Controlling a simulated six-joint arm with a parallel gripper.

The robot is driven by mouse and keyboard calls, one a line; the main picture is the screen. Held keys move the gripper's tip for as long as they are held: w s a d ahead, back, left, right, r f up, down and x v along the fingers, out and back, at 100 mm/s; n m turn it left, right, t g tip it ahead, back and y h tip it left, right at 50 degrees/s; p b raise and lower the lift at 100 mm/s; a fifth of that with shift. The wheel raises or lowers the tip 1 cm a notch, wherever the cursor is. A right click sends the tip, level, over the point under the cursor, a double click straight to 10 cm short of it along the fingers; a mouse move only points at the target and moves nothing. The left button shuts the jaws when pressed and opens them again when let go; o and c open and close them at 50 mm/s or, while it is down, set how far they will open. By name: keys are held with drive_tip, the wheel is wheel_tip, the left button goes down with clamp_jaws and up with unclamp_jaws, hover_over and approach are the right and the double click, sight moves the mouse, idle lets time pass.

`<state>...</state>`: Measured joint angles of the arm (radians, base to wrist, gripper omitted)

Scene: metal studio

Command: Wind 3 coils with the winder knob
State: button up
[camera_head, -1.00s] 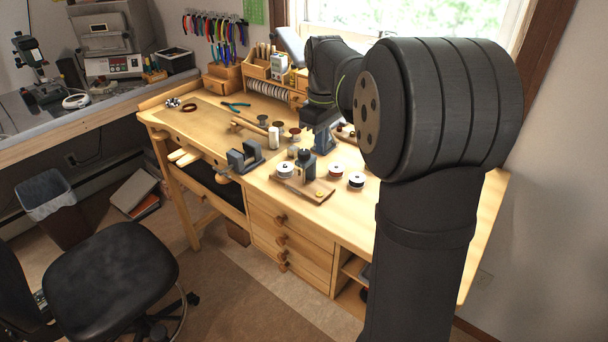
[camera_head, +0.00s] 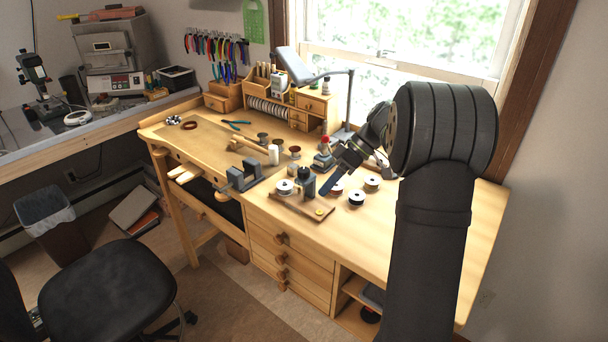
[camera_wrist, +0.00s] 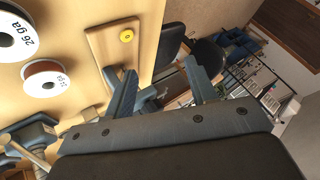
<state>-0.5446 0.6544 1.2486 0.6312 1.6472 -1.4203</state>
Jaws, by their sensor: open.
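A bracket-like device with two grey uprights (camera_head: 242,177) stands at the bench's front edge. It may be the winder; I cannot pick out its knob for certain. Right of it, a wooden board (camera_head: 318,213) holds a dark block (camera_head: 306,184) and has a yellow disc (camera_head: 319,211). A white-topped spool (camera_head: 285,187) is by the block. My gripper (camera_head: 328,188) is above the bench, right of the block. In the wrist view, my gripper (camera_wrist: 160,66) is open, with nothing visibly held. The board (camera_wrist: 104,45) shows beyond its left finger. I cannot make out any wound coils.
Wire spools stand right of the board (camera_head: 356,198), (camera_head: 372,183); in the wrist view, one is labelled 26 ga (camera_wrist: 17,36), another holds orange-brown wire (camera_wrist: 45,78). A red-topped tool (camera_head: 324,155) stands behind. A chair (camera_head: 105,290) stands in front.

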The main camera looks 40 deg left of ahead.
drive_tip(key=w+d+f+n+g+y, duration=0.1)
drive_tip(key=w+d+g+y, duration=0.1)
drive_tip(key=w+y, duration=0.2)
drive_tip(key=n+g+y, duration=0.1)
drive_tip(key=n+y, duration=0.2)
drive_tip(key=y, duration=0.3)
approach(310, 173)
drive_tip(key=x, duration=1.1)
drive_tip(key=shift+a, duration=0.3)
drive_tip(key=c, duration=1)
drive_tip(key=shift+m+y, duration=0.3)
drive_tip(key=shift+s+t, duration=0.1)
drive_tip(key=shift+t, duration=0.3)
